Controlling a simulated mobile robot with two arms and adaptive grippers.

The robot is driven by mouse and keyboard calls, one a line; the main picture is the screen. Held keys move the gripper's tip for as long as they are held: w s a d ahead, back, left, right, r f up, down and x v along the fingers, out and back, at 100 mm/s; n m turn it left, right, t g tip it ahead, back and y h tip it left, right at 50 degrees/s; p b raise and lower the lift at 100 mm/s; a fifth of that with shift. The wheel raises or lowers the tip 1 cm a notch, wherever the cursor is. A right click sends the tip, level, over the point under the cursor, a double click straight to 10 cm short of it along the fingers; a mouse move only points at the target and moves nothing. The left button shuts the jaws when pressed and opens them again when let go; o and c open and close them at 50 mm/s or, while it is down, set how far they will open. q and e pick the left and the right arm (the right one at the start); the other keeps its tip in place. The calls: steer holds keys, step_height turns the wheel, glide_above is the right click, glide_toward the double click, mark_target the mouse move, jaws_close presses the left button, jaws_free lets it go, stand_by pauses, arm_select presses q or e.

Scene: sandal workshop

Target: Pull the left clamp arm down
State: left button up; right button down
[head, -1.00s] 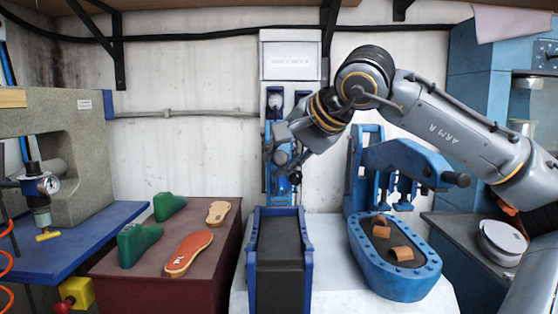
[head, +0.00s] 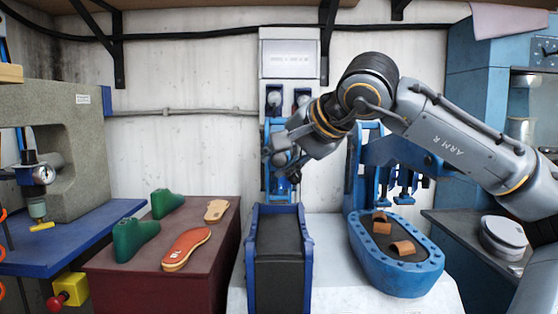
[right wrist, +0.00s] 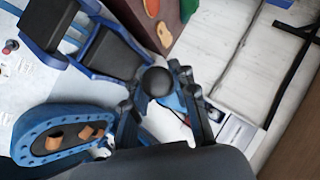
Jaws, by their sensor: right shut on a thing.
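The blue clamp stand (head: 279,212) with a black padded bed (head: 279,244) stands at centre in the head view. My right gripper (head: 284,166) is in front of its upright blue frame, above the bed's far end. In the right wrist view my right gripper (right wrist: 160,98) is shut on a black ball knob (right wrist: 158,82) between its fingers. The clamp arm behind the knob is mostly hidden by my gripper and wrist, so its angle is hard to tell. My left gripper is not in view.
A blue oval press (head: 397,283) with brown pieces stands close on the right. A maroon table (head: 205,258) at left holds green lasts (head: 134,240) and an orange sole (head: 186,249). A grey box (head: 289,58) hangs above on the wall. The bed is empty.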

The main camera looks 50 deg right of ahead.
steer(key=shift+a+f, duration=0.15)
steer(key=shift+f, duration=0.65)
steer(key=c, duration=1.2)
jaws_free()
steer(key=shift+o, duration=0.4)
steer(key=shift+r, duration=0.1)
steer(key=shift+r, duration=0.1)
steer(key=shift+s+r, duration=0.4)
steer(key=shift+s, duration=0.05)
steer(key=v, duration=1.1)
steer(key=shift+w, duration=0.1)
